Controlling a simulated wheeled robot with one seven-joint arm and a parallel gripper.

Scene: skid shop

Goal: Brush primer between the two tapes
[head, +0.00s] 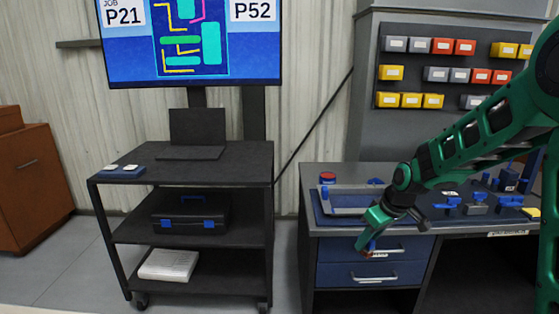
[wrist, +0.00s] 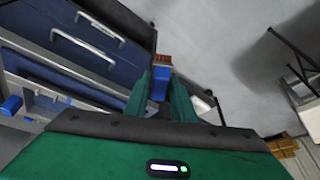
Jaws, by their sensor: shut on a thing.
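My gripper (head: 364,240) is at the end of the green arm, in front of the workbench's front edge and near the drawer fronts. It is shut on a brush (head: 371,246) with a blue handle and brown bristles. In the wrist view the brush (wrist: 161,82) sits between the green fingers (wrist: 161,95), bristles pointing away from the gripper. The bristles appear clear of any surface. A grey tray-like piece (head: 350,201) with blue parts at its edges lies on a blue mat (head: 325,218) on the bench. I cannot make out two tapes. A red-lidded can (head: 327,178) stands behind the tray-like piece.
The workbench has blue drawers (head: 345,249) with bar handles below. Blue and grey fixtures (head: 476,205) stand on its right side. Bins (head: 405,73) hang behind.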

